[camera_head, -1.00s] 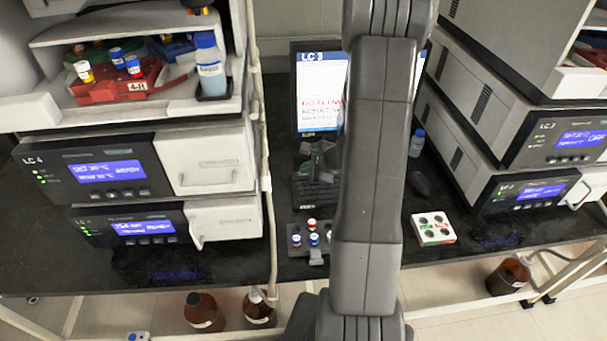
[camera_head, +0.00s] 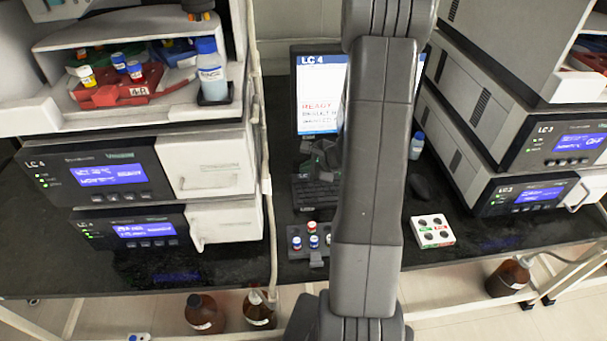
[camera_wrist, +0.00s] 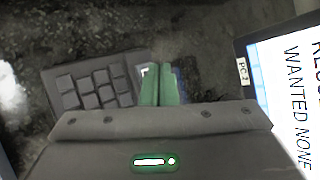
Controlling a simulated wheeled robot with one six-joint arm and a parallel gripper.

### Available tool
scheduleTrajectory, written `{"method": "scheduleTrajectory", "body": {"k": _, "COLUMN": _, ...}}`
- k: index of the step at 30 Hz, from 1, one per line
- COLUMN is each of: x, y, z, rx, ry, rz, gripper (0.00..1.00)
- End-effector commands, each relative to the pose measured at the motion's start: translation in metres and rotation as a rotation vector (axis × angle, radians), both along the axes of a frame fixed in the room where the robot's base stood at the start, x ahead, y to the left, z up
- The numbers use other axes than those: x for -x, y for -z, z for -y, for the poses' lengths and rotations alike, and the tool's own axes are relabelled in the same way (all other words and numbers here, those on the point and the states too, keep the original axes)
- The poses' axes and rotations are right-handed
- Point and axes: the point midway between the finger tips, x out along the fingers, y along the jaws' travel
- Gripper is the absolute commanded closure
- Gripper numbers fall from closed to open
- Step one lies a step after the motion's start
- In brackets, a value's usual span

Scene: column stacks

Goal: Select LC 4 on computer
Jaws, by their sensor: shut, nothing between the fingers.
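The computer monitor (camera_head: 318,85) stands at the back middle, and its screen reads "LC 4" at the top with "READY" in red below. Its right part is hidden behind my arm. In the wrist view part of the screen (camera_wrist: 290,100) shows at the right, with "WANTED NONE" and a "PC 2" label on the bezel. The keyboard (camera_head: 315,195) lies in front of the monitor; its keys show in the wrist view (camera_wrist: 95,88). My gripper (camera_wrist: 160,75) is shut and empty, its green fingertips at the keyboard's end. Whether they touch a key I cannot tell.
The LC 4 instrument stack (camera_head: 130,170) stands on the left and the LC 3 stack (camera_head: 545,140) on the right.

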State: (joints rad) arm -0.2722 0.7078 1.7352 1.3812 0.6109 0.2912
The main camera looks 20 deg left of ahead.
Motion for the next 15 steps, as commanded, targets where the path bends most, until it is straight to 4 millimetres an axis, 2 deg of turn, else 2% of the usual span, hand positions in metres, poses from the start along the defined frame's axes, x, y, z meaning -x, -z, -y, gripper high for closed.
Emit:
{"method": "scheduleTrajectory", "body": {"k": 10, "x": 0.0, "y": -0.002, "z": 0.0, "rx": 0.0, "ry": 0.0, "rz": 0.0, "gripper": 1.0}}
{"method": "scheduleTrajectory", "body": {"k": 15, "x": 0.0, "y": -0.016, "z": 0.0, "rx": -0.001, "ry": -0.001, "rz": 0.001, "gripper": 1.0}}
